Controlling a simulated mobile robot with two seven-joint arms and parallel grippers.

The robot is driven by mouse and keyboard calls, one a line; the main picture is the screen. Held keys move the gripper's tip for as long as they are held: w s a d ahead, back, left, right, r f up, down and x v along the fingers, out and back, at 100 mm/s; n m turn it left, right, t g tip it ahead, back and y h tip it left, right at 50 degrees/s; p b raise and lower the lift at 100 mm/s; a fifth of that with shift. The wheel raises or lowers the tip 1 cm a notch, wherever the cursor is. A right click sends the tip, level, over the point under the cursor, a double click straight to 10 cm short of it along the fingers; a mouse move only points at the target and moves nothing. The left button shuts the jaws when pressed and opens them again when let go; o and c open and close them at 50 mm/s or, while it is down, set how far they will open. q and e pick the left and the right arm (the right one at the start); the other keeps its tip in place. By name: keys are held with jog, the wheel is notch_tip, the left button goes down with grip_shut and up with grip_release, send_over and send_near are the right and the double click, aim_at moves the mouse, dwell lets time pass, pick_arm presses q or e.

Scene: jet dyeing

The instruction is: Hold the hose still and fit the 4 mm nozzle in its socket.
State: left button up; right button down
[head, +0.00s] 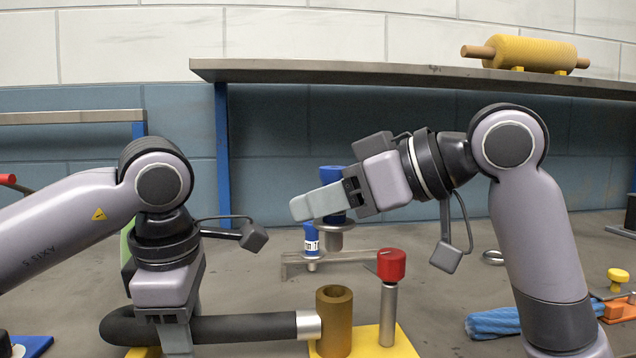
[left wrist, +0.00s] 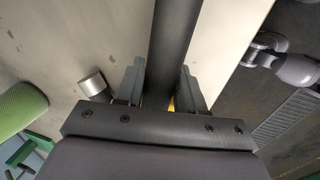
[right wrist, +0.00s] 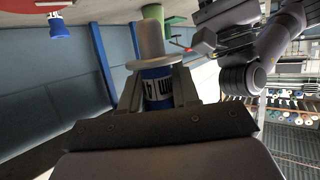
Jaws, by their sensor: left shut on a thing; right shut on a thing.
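My left gripper (head: 178,340) is shut on the black hose (head: 245,328), which also runs between its fingers in the left wrist view (left wrist: 172,45). The hose's silver end (head: 308,325) meets the side of an upright brown socket (head: 334,325) with an open top. My right gripper (head: 325,202) is shut on the 4 mm nozzle (head: 335,218), blue with a pale flange. It is above and behind the socket, the nozzle's tip pointing down. In the right wrist view the nozzle (right wrist: 157,88) shows part of its "4 MM" label; its pale tip looks free.
A grey metal rack (head: 355,257) stands behind the socket, with another blue nozzle (head: 311,240) on it. A red-capped post (head: 390,290) rises close to the socket's right on the yellow base (head: 400,347). A blue cloth (head: 492,322) lies at right. A shelf (head: 420,76) spans the back.

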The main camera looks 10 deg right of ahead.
aim_at(342, 235)
jog(key=shift+d, duration=0.1)
jog(key=shift+f, duration=1.95)
jog(key=shift+s+f, duration=0.1)
jog(key=shift+f, duration=0.85)
dwell(0.9)
jog(key=shift+r, duration=0.7)
jog(key=shift+f, duration=0.85)
dwell(1.1)
jog(key=c, duration=0.8)
grip_release()
jog(key=shift+o, duration=0.2)
jog(key=v, duration=1.2)
jog(key=shift+r, duration=0.15)
